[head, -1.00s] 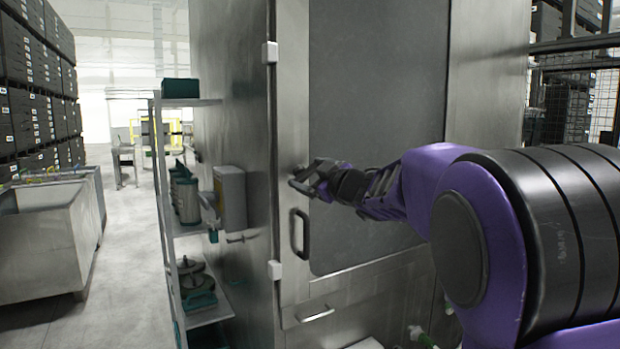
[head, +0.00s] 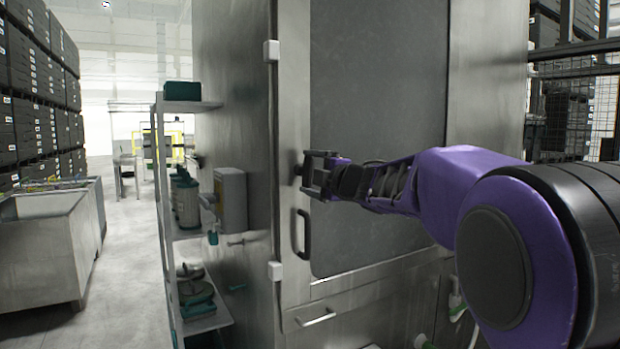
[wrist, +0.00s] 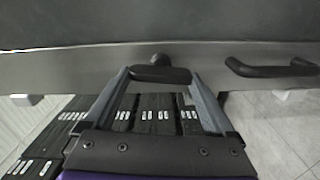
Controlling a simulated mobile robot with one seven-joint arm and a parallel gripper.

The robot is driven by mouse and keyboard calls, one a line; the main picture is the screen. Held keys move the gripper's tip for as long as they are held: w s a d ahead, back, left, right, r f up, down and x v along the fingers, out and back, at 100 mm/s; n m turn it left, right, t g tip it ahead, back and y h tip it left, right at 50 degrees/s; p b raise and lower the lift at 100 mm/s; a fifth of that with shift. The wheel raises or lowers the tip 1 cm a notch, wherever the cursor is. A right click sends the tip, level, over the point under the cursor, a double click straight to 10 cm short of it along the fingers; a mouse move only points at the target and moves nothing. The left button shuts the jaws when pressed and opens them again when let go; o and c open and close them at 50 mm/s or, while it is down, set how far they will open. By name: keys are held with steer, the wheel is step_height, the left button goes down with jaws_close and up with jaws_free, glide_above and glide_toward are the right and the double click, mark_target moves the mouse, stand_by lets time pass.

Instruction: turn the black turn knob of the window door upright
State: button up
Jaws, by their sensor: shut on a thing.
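The window door (head: 380,110) is a steel-framed door with a large grey pane. Its black turn knob (wrist: 160,74) shows in the wrist view as a dark bar with a round base behind it. The bar lies roughly parallel to the black door handle (wrist: 272,69), which stands upright in the head view (head: 302,234). My gripper (wrist: 160,78) is shut on the knob, one finger at each end of the bar. In the head view my gripper (head: 306,174) is at the door's left frame, above the handle, and mostly hides the knob.
A shelf rack (head: 187,104) with teal and grey items stands left of the door. A grey box (head: 231,200) hangs on the cabinet's side wall. A steel tub (head: 45,245) and stacked black crates (head: 35,90) stand farther left. The aisle floor between is clear.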

steer(key=shift+n, duration=0.6)
steer(key=o, duration=1.1)
steer(key=shift+c, duration=0.2)
steer(key=shift+s+d, duration=0.1)
steer(key=shift+s, duration=0.05)
